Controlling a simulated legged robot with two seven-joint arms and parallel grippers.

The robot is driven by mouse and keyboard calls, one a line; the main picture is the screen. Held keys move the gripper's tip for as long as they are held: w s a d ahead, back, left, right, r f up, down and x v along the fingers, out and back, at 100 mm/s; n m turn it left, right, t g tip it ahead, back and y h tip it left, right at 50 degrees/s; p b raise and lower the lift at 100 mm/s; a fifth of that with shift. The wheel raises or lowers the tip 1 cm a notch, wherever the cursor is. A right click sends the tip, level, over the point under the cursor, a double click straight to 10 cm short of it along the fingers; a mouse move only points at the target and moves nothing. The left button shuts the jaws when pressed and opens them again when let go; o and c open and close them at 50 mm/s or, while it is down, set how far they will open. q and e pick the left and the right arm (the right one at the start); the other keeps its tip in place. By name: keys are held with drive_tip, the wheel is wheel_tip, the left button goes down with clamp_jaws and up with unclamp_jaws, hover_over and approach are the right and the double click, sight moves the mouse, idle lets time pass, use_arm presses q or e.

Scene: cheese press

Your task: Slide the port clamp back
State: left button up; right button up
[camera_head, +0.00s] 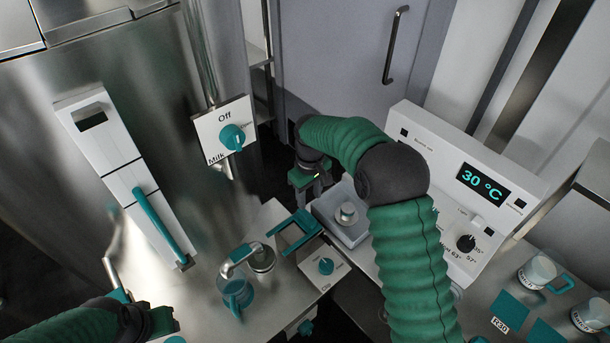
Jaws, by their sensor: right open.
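A teal bracket-shaped frame (295,232), which looks like the port clamp, sits at the left edge of the white machine, beside a grey square lid with a round knob (346,214). My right gripper (308,180) hangs behind and above the frame, apart from it. It is open and seems empty; its fingertips are small and partly hidden by their angle. My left gripper (158,322) is low at the left, far from the frame, and its fingers are not clear. My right arm hides part of the machine.
A white machine panel (468,190) shows 30 °C. A milk valve panel (225,130) is at the upper left. Labelled mugs (537,271) stand at the right.

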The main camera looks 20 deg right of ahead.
wheel_tip(320, 180, up, 11)
drive_tip(key=s+a, duration=0.1)
drive_tip(key=a, duration=0.1)
drive_tip(key=s+f+m+t, duration=0.1)
drive_tip(key=s+f, duration=0.3)
drive_tip(key=s, duration=0.7)
drive_tip(key=s+f+m+t, duration=0.1)
drive_tip(key=s+f+m, duration=0.2)
drive_tip(key=s, duration=0.9)
drive_tip(key=shift+s+a+f, duration=0.2)
drive_tip(key=shift+a+f, duration=0.25)
drive_tip(key=shift+f, duration=0.1)
